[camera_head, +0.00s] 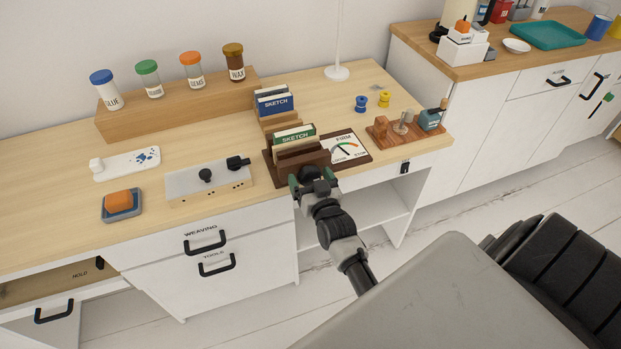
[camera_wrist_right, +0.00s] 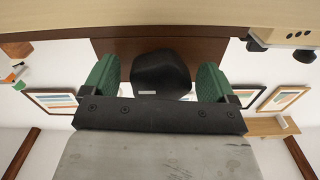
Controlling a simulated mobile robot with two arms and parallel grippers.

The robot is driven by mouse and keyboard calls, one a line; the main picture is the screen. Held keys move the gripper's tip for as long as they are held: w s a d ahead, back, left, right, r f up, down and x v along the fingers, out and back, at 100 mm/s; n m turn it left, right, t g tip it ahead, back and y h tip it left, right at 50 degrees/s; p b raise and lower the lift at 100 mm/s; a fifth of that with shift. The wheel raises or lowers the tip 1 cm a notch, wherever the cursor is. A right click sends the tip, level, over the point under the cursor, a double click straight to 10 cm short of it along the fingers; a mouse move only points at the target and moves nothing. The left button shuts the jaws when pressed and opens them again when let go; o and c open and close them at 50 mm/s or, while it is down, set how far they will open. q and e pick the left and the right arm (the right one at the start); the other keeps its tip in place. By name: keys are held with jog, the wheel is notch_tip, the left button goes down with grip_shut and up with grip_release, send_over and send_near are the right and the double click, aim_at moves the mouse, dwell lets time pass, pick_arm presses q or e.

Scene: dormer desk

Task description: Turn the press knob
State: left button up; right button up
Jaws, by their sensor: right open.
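The press is a dark brown wooden stand (camera_head: 270,171) near the front edge of the desk, with upright sketch pads in it and a dial card to its right. Its black press knob (camera_head: 311,172) faces forward, and it also shows large in the right wrist view (camera_wrist_right: 160,72). My right gripper (camera_head: 313,182), with green finger pads, is open at the knob. In the wrist view one finger stands on each side of the knob, with a visible gap on both sides. Whether a finger touches it cannot be told. My left gripper is not in view.
A white box with black knobs (camera_head: 208,181) and an orange sponge on a tray (camera_head: 119,203) lie to the left. Jars stand on a wooden riser (camera_head: 178,109) behind. A wooden tray with a small bottle (camera_head: 431,120) is at right. Drawers are below.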

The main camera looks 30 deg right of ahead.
jog(key=v, duration=1)
jog(key=shift+s, duration=0.35)
jog(key=s+a+f+n+g+y, duration=0.1)
jog(key=s+a+f+g+y, duration=0.2)
jog(key=f, duration=0.6)
jog(key=s+a+f+n+g+p, duration=0.1)
jog(key=s+a+f+n+g, duration=0.2)
jog(key=f, duration=0.6)
jog(key=s+a+f+g+y, duration=0.2)
jog(key=s+f, duration=0.3)
jog(key=f, duration=0.4)
jog(key=s+f+n+g, duration=0.1)
jog(key=s+f+g, duration=0.3)
jog(key=s, duration=0.7)
jog(key=s+d+f+n+g+p, duration=0.1)
jog(key=s+f+g, duration=0.3)
jog(key=s+f, duration=0.3)
jog(key=s, duration=0.5)
jog(key=shift+s+d+f+h, duration=0.15)
jog(key=shift+d+f+h, duration=0.05)
jog(key=shift+d+h, duration=0.15)
